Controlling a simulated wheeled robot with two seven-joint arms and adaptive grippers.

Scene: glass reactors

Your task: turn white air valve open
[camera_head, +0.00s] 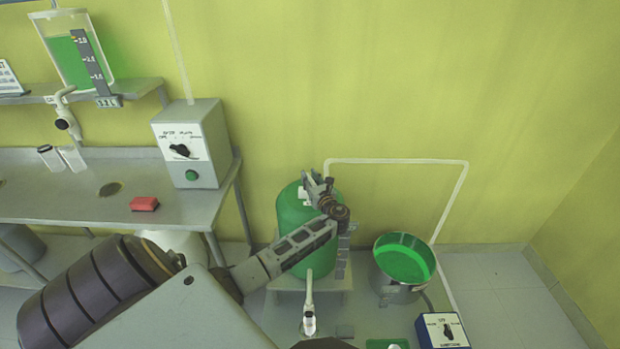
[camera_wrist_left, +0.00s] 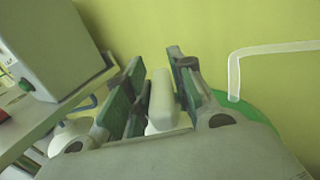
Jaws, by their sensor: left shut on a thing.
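The white air valve (camera_wrist_left: 162,105) is a pale block-like handle on top of the green tank (camera_head: 292,215). In the left wrist view it sits between the two fingers of my left gripper (camera_wrist_left: 158,95). In the head view my left gripper (camera_head: 316,188) is over the top of the tank, with its arm reaching in from the lower left. It is shut on the valve handle, and the fingers hide much of it. My right gripper does not show.
A white pipe (camera_head: 400,161) runs along the wall behind the tank. A bucket of green liquid (camera_head: 403,258) stands to the right. A grey control box (camera_head: 190,143) sits on the metal bench (camera_head: 80,205) at left. A blue control box (camera_head: 443,330) is at lower right.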

